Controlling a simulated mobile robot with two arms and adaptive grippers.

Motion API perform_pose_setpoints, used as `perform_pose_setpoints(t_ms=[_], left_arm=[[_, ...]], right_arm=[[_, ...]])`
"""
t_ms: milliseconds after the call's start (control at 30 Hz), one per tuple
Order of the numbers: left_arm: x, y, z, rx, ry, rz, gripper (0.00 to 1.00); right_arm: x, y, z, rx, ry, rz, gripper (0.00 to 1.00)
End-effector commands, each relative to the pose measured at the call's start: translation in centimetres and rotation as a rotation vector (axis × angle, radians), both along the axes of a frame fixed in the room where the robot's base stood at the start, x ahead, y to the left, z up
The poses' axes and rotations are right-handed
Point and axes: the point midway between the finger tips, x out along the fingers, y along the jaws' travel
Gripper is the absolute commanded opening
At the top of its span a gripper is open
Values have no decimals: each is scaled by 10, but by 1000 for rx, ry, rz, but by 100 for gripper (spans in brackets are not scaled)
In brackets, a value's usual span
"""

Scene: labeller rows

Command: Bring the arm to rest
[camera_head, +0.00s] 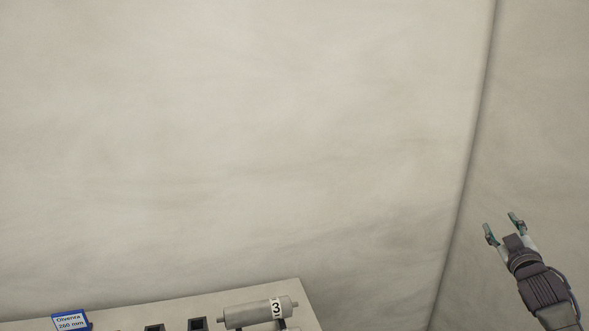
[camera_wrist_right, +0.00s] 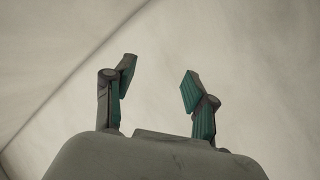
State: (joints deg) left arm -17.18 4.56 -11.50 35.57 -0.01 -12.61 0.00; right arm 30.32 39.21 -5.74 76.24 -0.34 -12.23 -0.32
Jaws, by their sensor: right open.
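My right gripper (camera_head: 504,226) is at the lower right of the head view, raised in front of the pale wall. Its two fingers are apart with nothing between them. In the right wrist view the same open fingers (camera_wrist_right: 156,85) show with teal pads and only blank wall beyond. It is well to the right of the table and apart from everything on it. My left gripper does not show in either view.
A pale table (camera_head: 296,290) shows at the bottom of the head view. On it are a grey roller labelled 3 (camera_head: 250,313), dark holders (camera_head: 197,324) and a blue-edged sign (camera_head: 71,321) reading "Oliventa 260 mm". Pale walls (camera_head: 250,130) meet at a corner right of the table.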

Motion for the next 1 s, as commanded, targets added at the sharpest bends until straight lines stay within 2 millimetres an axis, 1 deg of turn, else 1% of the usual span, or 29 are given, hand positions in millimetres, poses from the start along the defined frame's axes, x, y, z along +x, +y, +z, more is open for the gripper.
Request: perform_pose_setpoints(t_ms=[33,67,100,167,200,267,300,367,400,467,500,567,600,667,700,767,800,867,900,967,1000], left_arm=[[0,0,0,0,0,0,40],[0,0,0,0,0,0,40],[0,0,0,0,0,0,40],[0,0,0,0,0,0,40],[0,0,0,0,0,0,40],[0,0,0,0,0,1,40],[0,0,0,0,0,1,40],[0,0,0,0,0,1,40],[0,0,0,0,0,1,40],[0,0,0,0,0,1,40],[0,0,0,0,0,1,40],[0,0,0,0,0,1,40],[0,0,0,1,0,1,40],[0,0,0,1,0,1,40],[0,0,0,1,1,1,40],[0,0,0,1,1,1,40],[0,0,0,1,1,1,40],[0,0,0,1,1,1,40],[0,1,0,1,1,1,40],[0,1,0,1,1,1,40],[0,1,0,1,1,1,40]], right_arm=[[0,5,-38,27,56,0,56],[-1,6,-54,37,78,-1,56],[-2,8,-74,51,108,-3,56],[-6,11,-108,73,156,-6,56],[-10,15,-133,89,192,-8,56],[-18,20,-172,113,249,-11,56],[-25,24,-198,130,287,-14,56],[-38,31,-241,156,351,-19,56],[-49,37,-270,173,396,-23,56],[-66,46,-312,199,461,-28,56],[-80,52,-339,216,505,-33,56],[-102,62,-378,240,569,-38,56],[-119,69,-404,255,613,-41,56],[-145,81,-441,278,677,-48,56],[-164,88,-464,293,721,-52,56],[-193,101,-497,315,785,-59,56],[-214,110,-519,330,828,-64,56],[-247,123,-548,351,892,-71,56],[-270,132,-567,365,934,-75,56],[-306,146,-593,386,998,-81,56],[-330,156,-609,399,1040,-87,56]])
